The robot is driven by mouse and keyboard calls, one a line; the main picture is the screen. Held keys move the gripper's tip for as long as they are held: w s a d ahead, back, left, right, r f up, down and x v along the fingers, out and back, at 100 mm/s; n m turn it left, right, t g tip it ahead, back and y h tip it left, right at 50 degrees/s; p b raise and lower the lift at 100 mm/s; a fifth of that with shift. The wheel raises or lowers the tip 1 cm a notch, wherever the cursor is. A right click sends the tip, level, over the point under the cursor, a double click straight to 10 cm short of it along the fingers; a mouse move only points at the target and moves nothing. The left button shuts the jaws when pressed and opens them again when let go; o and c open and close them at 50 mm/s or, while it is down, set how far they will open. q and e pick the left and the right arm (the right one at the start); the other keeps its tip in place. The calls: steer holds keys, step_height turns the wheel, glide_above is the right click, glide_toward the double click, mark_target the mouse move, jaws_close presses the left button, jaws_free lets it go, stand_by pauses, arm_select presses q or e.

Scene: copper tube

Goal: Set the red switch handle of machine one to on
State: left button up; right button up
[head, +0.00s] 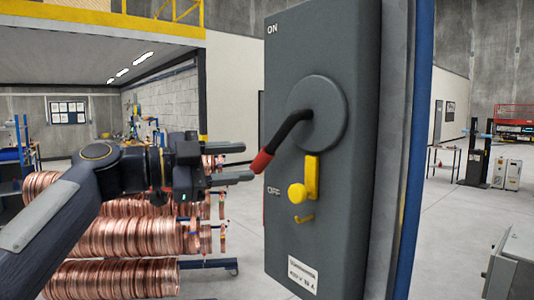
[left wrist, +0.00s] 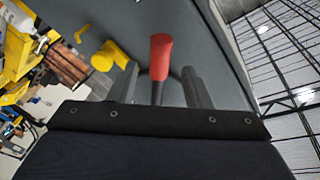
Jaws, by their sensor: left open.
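The grey switch box (head: 320,215) stands upright in front of me, marked ON near its top and OFF lower down. Its black handle with a red tip (head: 262,161) slants down and left from the round hub (head: 331,112), with the tip close to the OFF mark. My left gripper (head: 246,170) is open at the red tip. In the left wrist view the red grip (left wrist: 160,56) shows between the two open fingers (left wrist: 175,88); contact cannot be told. A yellow latch piece (head: 312,178) with a yellow knob (head: 297,194) sits below the handle. My right gripper is not in view.
Copper tube coils (head: 125,240) lie on a rack behind my left arm. A blue post (head: 414,150) stands right of the box. A grey cabinet (head: 512,265) is at the lower right. Open floor (head: 450,240) lies between them.

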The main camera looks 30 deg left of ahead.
mark_target(256, 159)
arm_select(q)
steer(key=p+x, duration=0.1)
steer(key=x, duration=0.3)
steer(key=shift+w+d+r, duration=0.1)
steer(key=shift+w+d+p, duration=0.3)
steer(key=shift+w+d, duration=0.05)
steer(key=shift+w, duration=0.1)
jaws_close()
